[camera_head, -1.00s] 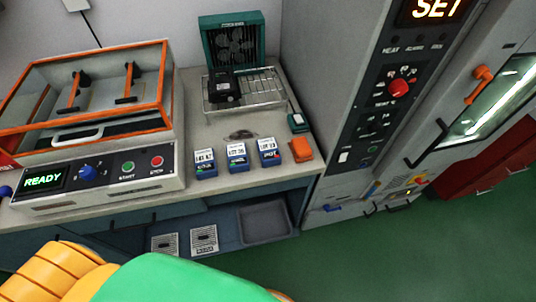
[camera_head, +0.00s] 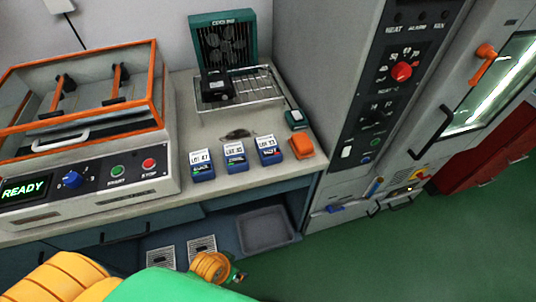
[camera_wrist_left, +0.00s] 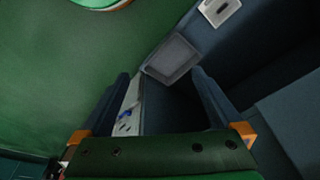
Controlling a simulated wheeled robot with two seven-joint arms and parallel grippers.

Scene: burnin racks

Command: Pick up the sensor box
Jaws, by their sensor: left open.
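No label reading "sensor" is legible, so I cannot tell for sure which item is the sensor box. A black box (camera_head: 217,86) sits on a wire rack (camera_head: 262,92) in front of a green fan unit (camera_head: 224,40). Three small blue boxes with white labels, a left one (camera_head: 201,167), a middle one (camera_head: 235,157) and a right one (camera_head: 268,151), stand in a row on the counter. My left gripper (camera_wrist_left: 160,75) is open and empty in the left wrist view, above a grey tray (camera_wrist_left: 172,58). My right gripper is not in view.
An orange-framed machine reading READY (camera_head: 85,150) fills the left counter. An orange item (camera_head: 301,146) and a small green device (camera_head: 296,119) lie right of the blue boxes. A tall grey cabinet (camera_head: 310,60) bounds the right. The green floor (camera_head: 400,260) is clear.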

